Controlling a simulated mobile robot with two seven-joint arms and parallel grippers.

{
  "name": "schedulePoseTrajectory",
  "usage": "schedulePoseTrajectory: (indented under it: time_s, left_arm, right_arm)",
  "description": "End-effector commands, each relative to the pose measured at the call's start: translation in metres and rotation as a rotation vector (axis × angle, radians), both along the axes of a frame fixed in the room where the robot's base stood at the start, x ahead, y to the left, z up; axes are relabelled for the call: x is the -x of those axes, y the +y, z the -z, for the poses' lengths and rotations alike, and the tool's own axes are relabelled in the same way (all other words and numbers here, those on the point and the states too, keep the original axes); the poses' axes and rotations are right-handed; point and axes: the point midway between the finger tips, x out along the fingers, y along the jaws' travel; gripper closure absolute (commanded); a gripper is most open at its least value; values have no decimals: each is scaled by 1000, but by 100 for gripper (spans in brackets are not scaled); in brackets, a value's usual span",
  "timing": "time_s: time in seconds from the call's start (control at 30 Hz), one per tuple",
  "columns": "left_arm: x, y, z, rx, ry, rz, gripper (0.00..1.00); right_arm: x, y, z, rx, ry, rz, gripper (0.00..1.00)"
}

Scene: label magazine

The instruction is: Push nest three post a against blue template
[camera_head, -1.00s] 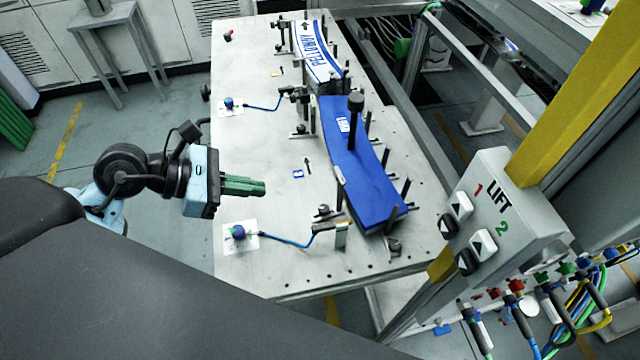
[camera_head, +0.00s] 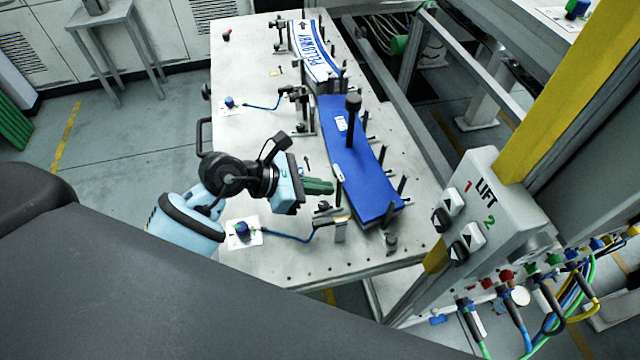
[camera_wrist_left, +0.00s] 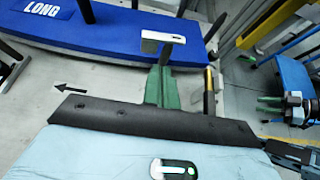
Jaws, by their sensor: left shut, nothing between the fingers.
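The blue template (camera_head: 362,180) is a long curved blue board on the pale table, with a white label near its far end. It also shows across the top of the left wrist view (camera_wrist_left: 130,30). Black posts stand along its edges. A post with a pale plate (camera_wrist_left: 165,43) is at the template's left edge, just beyond my fingertips in the wrist view. I cannot tell whether it touches the template, or which post is nest three post a. My left gripper (camera_head: 326,187) has shut, empty green fingers pointing at that edge. Finger contact is unclear.
A white and blue curved board (camera_head: 316,52) lies farther back. A blue knob (camera_head: 242,229) with a blue cable is near the front left, and another (camera_head: 230,102) is farther back. The lift control box (camera_head: 490,215) stands at the right. The left part of the table is mostly clear.

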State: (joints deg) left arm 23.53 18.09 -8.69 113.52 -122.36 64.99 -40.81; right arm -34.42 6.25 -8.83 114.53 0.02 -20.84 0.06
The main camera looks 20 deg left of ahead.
Motion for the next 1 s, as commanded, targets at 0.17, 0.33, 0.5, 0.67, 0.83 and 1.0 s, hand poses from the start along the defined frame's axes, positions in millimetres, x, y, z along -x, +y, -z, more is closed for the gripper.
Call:
schedulePoseTrajectory:
  time_s: [0.17, 0.33, 0.5, 0.67, 0.83, 1.0]
  left_arm:
    - [-1, -2, 0, 0, 0, 1, 100]
    - [-1, -2, 0, 0, 0, 1, 100]
    - [-5, -7, 0, -1, 0, 3, 100]
    - [-13, -17, -1, 0, 0, 1, 100]
    - [-13, -17, 1, 1, 1, 0, 100]
    - [-13, -17, 1, 1, 1, 0, 100]
  right_arm:
    - [3, 0, 1, 1, 6, 0, 67]
    - [4, 0, 2, 1, 8, -1, 67]
    - [2, -1, 0, 2, 5, -2, 67]
    - [0, -1, -3, 3, -1, -2, 67]
    - [0, -1, -2, 2, -2, -2, 67]
    - [-2, -1, -3, 2, -5, -2, 67]
